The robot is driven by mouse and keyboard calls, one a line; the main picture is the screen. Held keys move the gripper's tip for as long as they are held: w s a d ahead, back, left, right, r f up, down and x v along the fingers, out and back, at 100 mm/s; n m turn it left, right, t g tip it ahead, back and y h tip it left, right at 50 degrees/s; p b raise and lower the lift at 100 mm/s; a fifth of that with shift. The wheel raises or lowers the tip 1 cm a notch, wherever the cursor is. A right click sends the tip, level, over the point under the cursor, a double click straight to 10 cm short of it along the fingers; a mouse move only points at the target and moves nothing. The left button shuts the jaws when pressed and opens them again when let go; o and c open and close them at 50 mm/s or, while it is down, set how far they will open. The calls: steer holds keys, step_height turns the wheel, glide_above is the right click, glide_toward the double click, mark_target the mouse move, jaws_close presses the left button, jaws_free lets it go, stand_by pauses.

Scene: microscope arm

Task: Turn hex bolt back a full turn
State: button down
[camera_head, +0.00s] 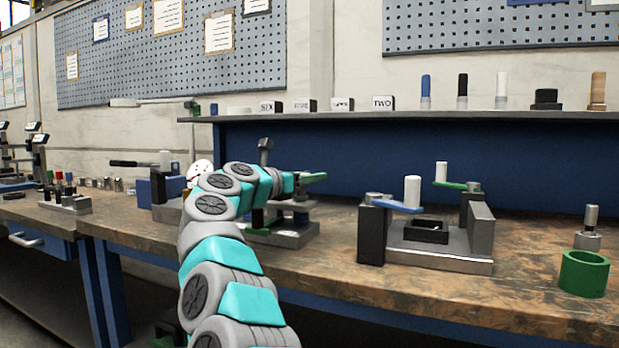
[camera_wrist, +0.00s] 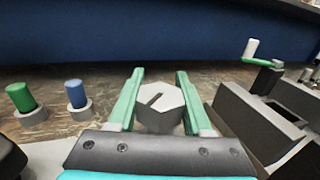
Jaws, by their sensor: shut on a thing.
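The hex bolt (camera_wrist: 165,108) shows in the wrist view as a grey six-sided head with a dark line marked across its face. My gripper (camera_wrist: 160,76) has its two green fingers on either side of the head, shut on it. The lower part of the bolt is hidden behind the gripper's dark body. In the head view my arm reaches over a fixture with a metal base (camera_head: 285,236), and the bolt cannot be made out there.
In the wrist view, a green peg (camera_wrist: 20,97) and a blue peg (camera_wrist: 76,94) stand left of the bolt. A crank fixture (camera_head: 440,262) with a white handle (camera_head: 413,192) stands to the right. A green cup (camera_head: 584,273) is near the bench's right front edge.

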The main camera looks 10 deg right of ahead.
steer(key=shift+w+f+n+t+y+b, duration=0.15)
steer(key=shift+n+t+y+b, duration=0.3)
steer(key=shift+b, duration=0.4)
steer(key=n+t+y, duration=0.2)
steer(key=y, duration=0.1)
steer(key=a+n+t+y, duration=0.1)
steer(key=n+t+y, duration=0.1)
steer(key=n+y, duration=0.1)
steer(key=w+a+n+t+y, duration=0.1)
steer(key=n+t+y, duration=0.1)
steer(key=y, duration=0.3)
steer(key=shift+n+y, duration=0.25)
steer(key=shift+n, duration=0.4)
steer(key=shift+a, duration=0.1)
steer(key=shift+c, duration=1.6)
jaws_free()
